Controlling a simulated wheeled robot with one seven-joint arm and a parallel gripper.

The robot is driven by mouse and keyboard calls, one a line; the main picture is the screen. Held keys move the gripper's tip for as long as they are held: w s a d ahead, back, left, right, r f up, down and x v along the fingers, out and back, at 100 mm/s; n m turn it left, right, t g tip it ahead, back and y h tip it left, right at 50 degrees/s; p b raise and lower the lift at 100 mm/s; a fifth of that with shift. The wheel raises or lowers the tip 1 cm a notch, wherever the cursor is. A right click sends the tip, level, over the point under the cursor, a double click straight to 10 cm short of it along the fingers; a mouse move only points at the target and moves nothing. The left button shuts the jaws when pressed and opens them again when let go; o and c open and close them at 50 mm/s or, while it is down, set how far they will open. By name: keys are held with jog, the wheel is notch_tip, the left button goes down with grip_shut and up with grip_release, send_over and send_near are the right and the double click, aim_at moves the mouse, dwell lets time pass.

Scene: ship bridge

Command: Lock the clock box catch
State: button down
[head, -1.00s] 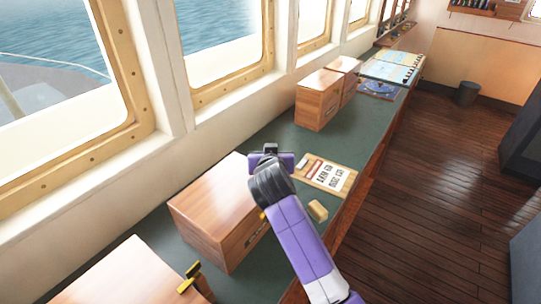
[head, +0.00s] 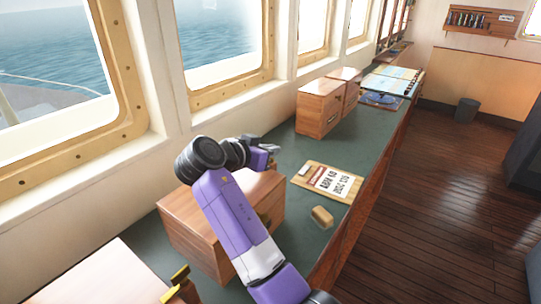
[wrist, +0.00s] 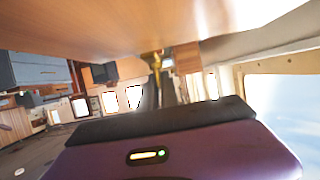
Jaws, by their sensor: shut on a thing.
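The middle wooden box (head: 190,235) stands on the green counter, partly hidden by my arm. A small brass fitting (head: 265,218) shows on its front face beside my arm. My gripper (head: 270,150) is low at the box's far right end; its fingertips are small and unclear. In the wrist view, a wooden surface (wrist: 130,22) fills the top, and a brass catch (wrist: 156,62) hangs at its edge just beyond my gripper's dark front. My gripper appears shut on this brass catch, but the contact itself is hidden.
Another wooden box (head: 110,275) with a brass lever (head: 178,276) stands at the near left. A label board (head: 328,180) and a small wooden block (head: 322,216) lie right of the middle box. More boxes (head: 318,110) stand farther back. Windows line the left.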

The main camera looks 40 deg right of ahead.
jog(key=shift+f, duration=0.1)
dwell(0.3)
jog(key=c, duration=1.6)
grip_release()
jog(key=shift+a, duration=0.1)
jog(key=b+v, duration=0.1)
jog(key=v, duration=0.6)
jog(key=shift+a+r+b, duration=0.2)
jog(key=shift+a+b, duration=0.05)
jog(key=shift+b, duration=0.05)
